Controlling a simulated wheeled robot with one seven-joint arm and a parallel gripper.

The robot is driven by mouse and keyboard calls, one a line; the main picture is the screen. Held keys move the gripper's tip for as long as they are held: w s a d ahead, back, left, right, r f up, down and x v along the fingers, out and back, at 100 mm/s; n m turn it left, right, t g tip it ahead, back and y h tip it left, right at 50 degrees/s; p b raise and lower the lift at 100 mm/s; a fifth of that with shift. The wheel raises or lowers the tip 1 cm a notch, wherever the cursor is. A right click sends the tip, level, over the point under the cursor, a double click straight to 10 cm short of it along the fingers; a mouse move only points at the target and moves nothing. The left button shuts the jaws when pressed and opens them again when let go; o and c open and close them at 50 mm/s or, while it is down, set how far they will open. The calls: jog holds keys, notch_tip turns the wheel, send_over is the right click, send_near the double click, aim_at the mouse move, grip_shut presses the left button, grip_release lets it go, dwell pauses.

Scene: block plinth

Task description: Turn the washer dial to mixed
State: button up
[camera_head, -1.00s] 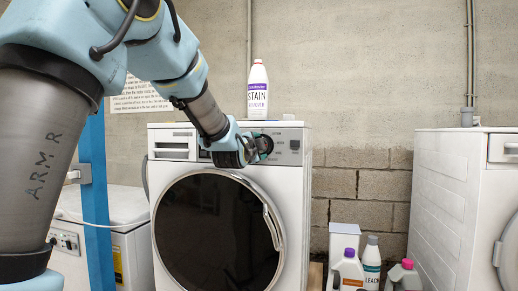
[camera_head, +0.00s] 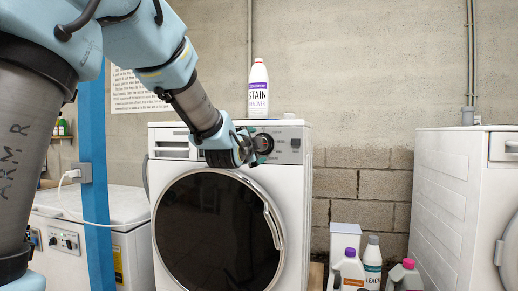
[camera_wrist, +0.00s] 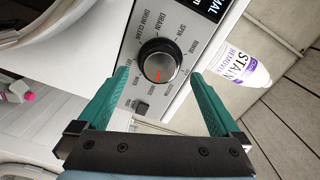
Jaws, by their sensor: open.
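The washer (camera_head: 300,205) is white with a large dark round door, and stands in the middle of the head view. Its dial (camera_head: 264,143) is a dark round knob on the top front panel. My gripper (camera_head: 258,147) is at the panel in front of the dial. In the wrist view its two green fingers (camera_wrist: 158,80) are open, one on each side of the dial, with gaps between.
A white stain remover bottle (camera_head: 258,90) stands on top of the washer. Several bottles (camera_head: 372,262) stand low to its right. Another white machine (camera_head: 440,200) is at the far right. A blue post (camera_head: 95,190) stands at the left.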

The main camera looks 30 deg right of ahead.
jog(key=b+v, duration=0.1)
jog(key=v, duration=0.6)
jog(key=shift+s+a, duration=0.2)
jog(key=w+a+f+n+g+y+p, duration=0.1)
jog(key=a+f+n+g+y+p, duration=0.25)
jog(key=a+f, duration=0.55)
jog(key=w+a+f+n+g+y+p, duration=0.1)
jog(key=w+a+f+n+y+p, duration=0.1)
jog(key=a+f+n+y, duration=0.65)
jog(key=s+a+f+n+g+p, duration=0.2)
jog(key=s+a+f+n+g, duration=0.1)
jog(key=s+a, duration=0.4)
jog(key=s+a+f+n+g+p, duration=0.2)
jog(key=s+a+n+g, duration=0.2)
jog(key=a, duration=0.8)
jog(key=s+n, duration=0.2)
jog(key=s, duration=0.1)
jog(key=shift+a+f+n, duration=0.15)
jog(key=shift+f+n, duration=0.15)
jog(key=shift+f, duration=0.05)
